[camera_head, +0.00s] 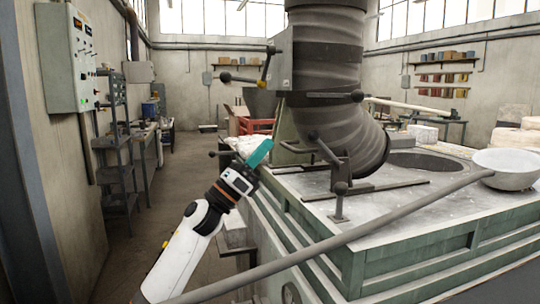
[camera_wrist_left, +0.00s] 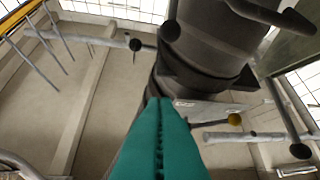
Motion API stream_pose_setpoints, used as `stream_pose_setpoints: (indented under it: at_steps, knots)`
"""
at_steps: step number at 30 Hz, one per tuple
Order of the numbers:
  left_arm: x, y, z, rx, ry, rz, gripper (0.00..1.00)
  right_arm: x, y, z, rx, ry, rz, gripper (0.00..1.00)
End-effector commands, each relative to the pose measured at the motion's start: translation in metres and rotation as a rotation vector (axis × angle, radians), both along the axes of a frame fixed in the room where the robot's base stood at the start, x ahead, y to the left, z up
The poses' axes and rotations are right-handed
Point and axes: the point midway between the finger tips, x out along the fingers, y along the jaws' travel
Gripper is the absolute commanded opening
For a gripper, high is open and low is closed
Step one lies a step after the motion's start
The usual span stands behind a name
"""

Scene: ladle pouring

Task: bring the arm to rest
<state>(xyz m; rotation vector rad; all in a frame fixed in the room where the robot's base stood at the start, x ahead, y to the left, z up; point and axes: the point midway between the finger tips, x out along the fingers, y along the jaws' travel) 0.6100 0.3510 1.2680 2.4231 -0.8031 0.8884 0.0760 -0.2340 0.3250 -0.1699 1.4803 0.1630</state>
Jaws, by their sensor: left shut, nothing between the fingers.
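My left gripper (camera_head: 261,152) has teal fingers and reaches in from the lower left in the head view. It is shut and empty, raised beside the near left corner of the furnace. In the left wrist view its teal fingers (camera_wrist_left: 160,140) are pressed together with nothing between them. A ladle with a grey bowl (camera_head: 506,168) is at the right of the furnace top, and its long handle (camera_head: 400,212) runs down to the lower left, passing in front of the furnace. I do not see my right gripper.
The green furnace (camera_head: 420,262) fills the right side, with a round opening (camera_head: 424,160) in its top. A thick grey duct (camera_head: 330,60) with levers (camera_head: 325,150) stands close to my left gripper. A control box (camera_head: 68,60) and shelf (camera_head: 115,150) line the left wall. The left aisle floor is open.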

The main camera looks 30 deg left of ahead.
Motion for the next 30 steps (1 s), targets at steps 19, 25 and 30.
stream_pose_setpoints:
  at_steps: [19,25,30]
  knots:
    - [-0.001,0.002,-0.001,-0.004,0.002,-0.003,0.0,0.01,0.0,-0.001,0.001,-0.013,0.0,0.73]
    - [0.009,-0.008,-0.058,-0.242,0.178,-0.064,0.0,0.009,-0.001,-0.001,-0.001,-0.013,0.001,0.73]
    - [0.005,-0.024,-0.178,-0.75,0.523,-0.128,0.0,0.009,-0.002,-0.001,-0.002,-0.013,0.001,0.73]
